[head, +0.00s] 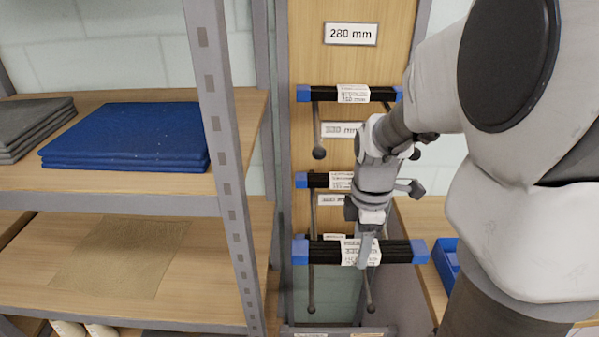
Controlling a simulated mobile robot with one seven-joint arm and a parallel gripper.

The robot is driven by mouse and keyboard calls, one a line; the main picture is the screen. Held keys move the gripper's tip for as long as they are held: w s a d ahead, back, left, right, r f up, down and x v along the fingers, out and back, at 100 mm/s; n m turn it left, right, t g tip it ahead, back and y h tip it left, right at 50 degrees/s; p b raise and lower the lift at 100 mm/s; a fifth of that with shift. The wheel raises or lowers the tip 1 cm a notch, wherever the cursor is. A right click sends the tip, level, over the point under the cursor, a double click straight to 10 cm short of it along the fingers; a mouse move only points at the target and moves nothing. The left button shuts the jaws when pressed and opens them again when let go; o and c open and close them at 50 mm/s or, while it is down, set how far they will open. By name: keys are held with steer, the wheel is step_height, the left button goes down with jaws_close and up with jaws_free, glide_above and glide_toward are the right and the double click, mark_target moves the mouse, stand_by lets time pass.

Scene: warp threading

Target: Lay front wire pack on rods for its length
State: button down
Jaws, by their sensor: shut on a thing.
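The front wire pack (325,252) is a black bundle with blue ends and a white label at its middle. It lies level across the lowest part of the rack panel. My gripper (364,252) comes down from above and is shut on it at the label. Two similar packs are higher up, a top pack (325,94) and a middle pack (317,180), the latter partly hidden by my arm.
A wooden panel carries a "280 mm" sign (350,34) at top and lower signs, partly covered. A metal upright (222,150) and shelves with folded blue cloths (130,138) stand close on the left. A blue bin (446,262) is at right, partly behind my arm.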

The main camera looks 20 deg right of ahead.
steer(key=w+d+f, duration=0.2)
steer(key=w, duration=0.6)
steer(key=w+d+f, duration=0.1)
steer(key=w+d, duration=0.1)
steer(key=w, duration=0.5)
steer(key=shift+w+d+f, duration=0.25)
steer(key=shift+w+f, duration=0.1)
stand_by(0.3)
steer(key=shift+f, duration=0.5)
stand_by(0.5)
steer(key=shift+c, duration=0.9)
jaws_free()
